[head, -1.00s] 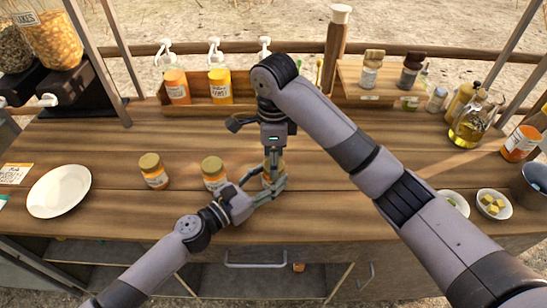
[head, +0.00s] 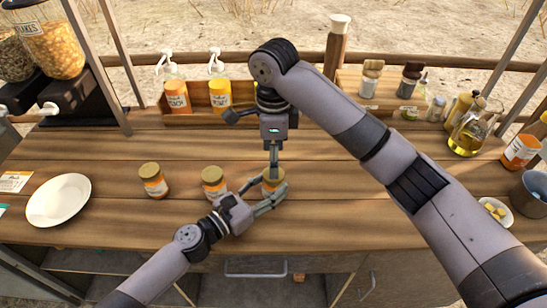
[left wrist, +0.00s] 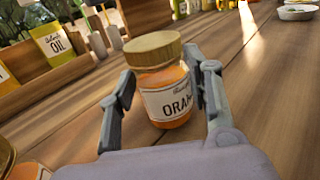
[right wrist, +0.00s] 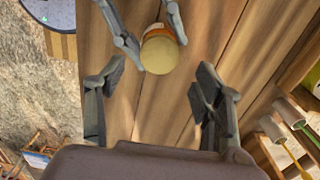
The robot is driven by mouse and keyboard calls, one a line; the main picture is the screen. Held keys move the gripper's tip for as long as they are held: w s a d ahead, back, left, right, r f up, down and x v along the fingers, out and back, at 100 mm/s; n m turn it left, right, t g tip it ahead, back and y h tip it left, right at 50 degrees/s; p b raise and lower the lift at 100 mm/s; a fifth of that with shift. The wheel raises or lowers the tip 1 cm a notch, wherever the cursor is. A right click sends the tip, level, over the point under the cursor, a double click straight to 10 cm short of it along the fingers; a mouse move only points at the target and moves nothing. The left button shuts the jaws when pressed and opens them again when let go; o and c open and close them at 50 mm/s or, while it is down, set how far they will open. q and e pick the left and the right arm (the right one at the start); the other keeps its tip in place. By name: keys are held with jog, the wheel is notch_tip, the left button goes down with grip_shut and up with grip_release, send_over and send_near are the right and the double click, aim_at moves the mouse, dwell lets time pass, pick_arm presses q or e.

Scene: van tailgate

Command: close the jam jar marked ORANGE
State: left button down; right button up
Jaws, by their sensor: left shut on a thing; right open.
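The jam jar marked ORANGE (left wrist: 172,110) stands on the counter with its gold lid (left wrist: 152,50) on top. The left wrist view shows "ORAN" on its label. My left gripper (left wrist: 163,98) is shut around the jar's body, one finger on each side, and partly covers it in the head view. My right gripper (right wrist: 158,95) is open and empty, pointing down above the jar. In the right wrist view the lid (right wrist: 160,55) lies beyond the right fingers, apart from them. How tightly the lid sits cannot be told.
Two other lidded jars, a middle one (head: 213,183) and a left one (head: 153,181), stand left of the held jar. A white plate (head: 58,201) lies at far left. A wooden rack (head: 205,116) with bottles stands behind. The front counter between plate and jars is clear.

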pick_arm(q)
jog(key=shift+f, duration=0.1)
pick_arm(e)
jog(key=shift+c, duration=0.4)
jog(key=n, duration=0.5)
jog(key=shift+a+r+n, duration=0.1)
jog(key=shift+r+n, duration=0.2)
jog(key=shift+r, duration=0.05)
jog(key=n, duration=0.4)
jog(key=shift+a+r, duration=0.1)
jog(key=shift+r, duration=0.1)
jog(key=n, duration=0.4)
jog(key=shift+r, duration=0.2)
jog(key=n, duration=0.4)
jog(key=shift+r+n, duration=0.15)
jog(key=shift+n, duration=0.25)
jog(key=n, duration=0.4)
jog(key=shift+r, duration=0.2)
jog(key=n, duration=0.4)
jog(key=shift+r, duration=0.15)
jog(key=n, duration=0.4)
jog(key=shift+r, duration=0.2)
jog(key=n, duration=0.5)
jog(key=shift+d+r, duration=0.15)
jog(key=shift+d, duration=0.05)
